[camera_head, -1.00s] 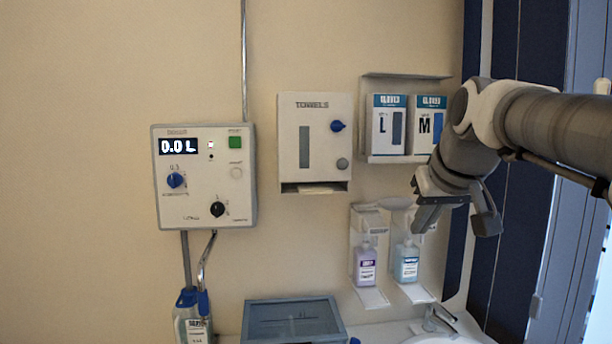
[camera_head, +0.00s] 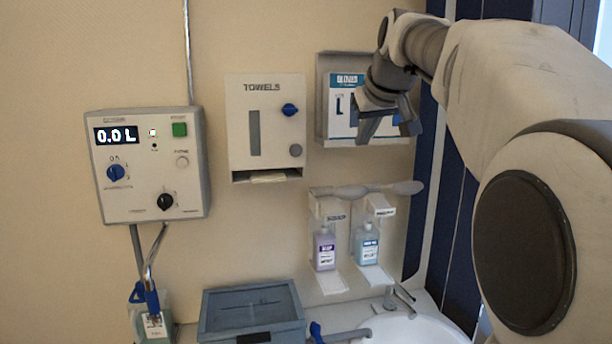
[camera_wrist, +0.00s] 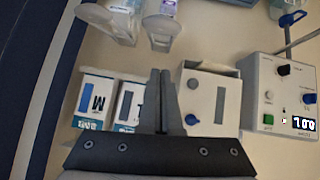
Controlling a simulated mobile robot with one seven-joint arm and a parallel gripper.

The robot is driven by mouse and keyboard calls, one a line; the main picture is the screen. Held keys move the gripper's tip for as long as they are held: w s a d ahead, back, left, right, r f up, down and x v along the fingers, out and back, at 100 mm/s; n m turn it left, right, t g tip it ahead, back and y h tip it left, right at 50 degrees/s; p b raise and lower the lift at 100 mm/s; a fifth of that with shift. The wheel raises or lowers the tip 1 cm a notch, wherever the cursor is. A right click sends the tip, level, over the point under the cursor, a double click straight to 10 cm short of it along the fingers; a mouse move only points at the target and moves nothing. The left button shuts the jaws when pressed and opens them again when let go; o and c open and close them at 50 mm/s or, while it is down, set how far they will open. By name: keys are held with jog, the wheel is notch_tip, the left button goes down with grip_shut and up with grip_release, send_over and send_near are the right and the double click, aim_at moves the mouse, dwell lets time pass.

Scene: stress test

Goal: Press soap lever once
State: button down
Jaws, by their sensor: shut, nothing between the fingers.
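Two wall dispensers hang below the glove boxes in the head view. The left one holds a bottle with a purple label (camera_head: 325,248), the right one a bottle with a blue label (camera_head: 367,244). Pale levers stick out at their tops, the left lever (camera_head: 342,191) and the right lever (camera_head: 400,188). The dispensers show upside down at that view's top.
A towel dispenser (camera_head: 265,130) and a control box (camera_head: 150,165) are on the wall to the left. The glove box holder (camera_head: 322,100) is behind my gripper. Below are a grey-blue bin (camera_head: 250,312), a sink (camera_head: 415,330) and a tap (camera_head: 400,297).

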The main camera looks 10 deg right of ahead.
jog(key=shift+w+f, duration=0.1)
jog(key=s+f+p+x, duration=0.1)
jog(key=s+f+x, duration=0.1)
jog(key=x, duration=1)
jog(key=shift+w+d+f+p, duration=0.2)
jog(key=shift+f+p, duration=0.1)
jog(key=shift+p, duration=0.1)
notch_tip(320, 180, down, 8)
jog(key=s+t+b, duration=0.2)
jog(key=t+b, duration=0.1)
jog(key=b, duration=1.5)
jog(key=shift+s, duration=0.15)
